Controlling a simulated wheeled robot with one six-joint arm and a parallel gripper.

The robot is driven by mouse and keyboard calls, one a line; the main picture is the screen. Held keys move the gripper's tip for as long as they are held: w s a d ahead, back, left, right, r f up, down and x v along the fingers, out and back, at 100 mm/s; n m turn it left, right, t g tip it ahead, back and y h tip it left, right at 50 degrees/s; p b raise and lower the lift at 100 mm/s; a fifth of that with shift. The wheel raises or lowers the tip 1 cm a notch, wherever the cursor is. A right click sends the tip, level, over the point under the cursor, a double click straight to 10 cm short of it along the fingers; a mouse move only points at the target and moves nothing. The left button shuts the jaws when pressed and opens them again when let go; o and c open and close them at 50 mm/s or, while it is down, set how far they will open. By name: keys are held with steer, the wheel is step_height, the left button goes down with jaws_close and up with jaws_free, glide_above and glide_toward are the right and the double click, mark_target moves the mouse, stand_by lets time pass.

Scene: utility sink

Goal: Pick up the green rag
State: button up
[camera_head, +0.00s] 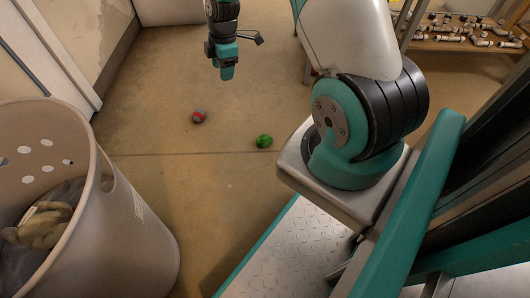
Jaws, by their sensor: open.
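The green rag (264,141) is a small crumpled bundle on the brown floor, a little right of the picture's middle. My gripper (227,72) hangs in the air at the top of the picture, up and to the left of the rag. It is open, and I see nothing held in it. It is apart from the rag. The fingertips are small and dark in this view.
A red and grey bundle (198,117) lies on the floor left of the rag. A large beige basket (120,230) holding cloths stands at the left front. A wooden shelf (465,46) with pipe fittings is at the top right.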

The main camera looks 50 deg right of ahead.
steer(key=s+d+f+n+b, duration=0.15)
steer(key=d+f, duration=0.25)
steer(key=f, duration=0.4)
steer(key=s+d+f+b, duration=0.2)
steer(key=d+f, duration=0.3)
steer(key=f, duration=0.3)
steer(key=n+g+h+b, duration=0.1)
steer(key=n+b, duration=0.1)
glide_above(266, 137)
step_height(266, 137, down, 9)
steer(key=f+b, duration=0.2)
steer(key=f, duration=0.1)
steer(key=f+b, duration=0.2)
steer(key=f, duration=0.2)
steer(key=f+b, duration=0.3)
steer(key=f, duration=0.1)
steer(key=shift+s+d+f, duration=0.15)
steer(key=shift+s+d, duration=0.05)
steer(key=shift+s, duration=0.05)
steer(key=f+b, duration=0.5)
steer(key=shift+w+a+f, duration=0.2)
steer(key=shift+f, duration=0.15)
steer(key=shift+r, duration=0.1)
steer(key=c, duration=0.9)
